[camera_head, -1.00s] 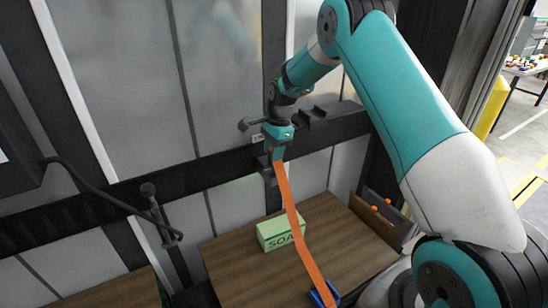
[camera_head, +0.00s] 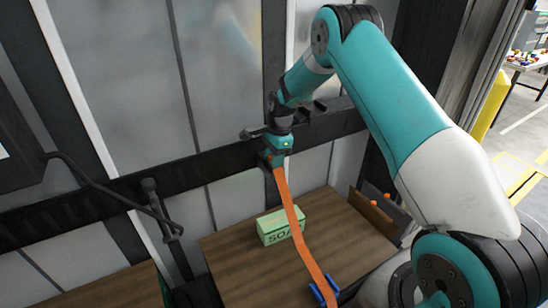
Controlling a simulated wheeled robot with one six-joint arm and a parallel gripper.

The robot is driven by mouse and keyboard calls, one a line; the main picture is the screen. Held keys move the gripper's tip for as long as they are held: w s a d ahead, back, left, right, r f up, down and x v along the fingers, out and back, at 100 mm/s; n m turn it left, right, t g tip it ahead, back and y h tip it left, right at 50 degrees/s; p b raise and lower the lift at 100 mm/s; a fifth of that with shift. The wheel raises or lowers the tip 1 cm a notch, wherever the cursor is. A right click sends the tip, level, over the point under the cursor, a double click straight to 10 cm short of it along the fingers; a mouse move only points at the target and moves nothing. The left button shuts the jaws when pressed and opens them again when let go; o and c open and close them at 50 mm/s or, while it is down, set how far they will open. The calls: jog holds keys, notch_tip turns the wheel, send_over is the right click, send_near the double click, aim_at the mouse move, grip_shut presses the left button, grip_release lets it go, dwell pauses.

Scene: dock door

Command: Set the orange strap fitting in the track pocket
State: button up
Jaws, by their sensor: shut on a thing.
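My gripper (camera_head: 272,158) is at the dark horizontal track (camera_head: 225,164) on the door wall. It is shut on the upper end of the orange strap (camera_head: 295,222), where the fitting is. The jaws mostly hide the fitting, with only a little orange showing at them. The strap hangs down from the jaws to a blue piece (camera_head: 324,291) at the table's front edge. The track pocket is hidden behind the gripper, so I cannot tell whether the fitting is inside it or in front of it.
A green soap box (camera_head: 281,228) stands on the brown wooden table (camera_head: 240,270), left of the strap. A black handle with a cable (camera_head: 160,212) is on the wall to the left. A dark panel with orange knobs (camera_head: 383,210) stands at the table's right.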

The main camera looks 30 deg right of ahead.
jog(key=o, duration=1)
jog(key=shift+r, duration=0.1)
jog(key=shift+w+r, duration=0.1)
jog(key=shift+w, duration=0.05)
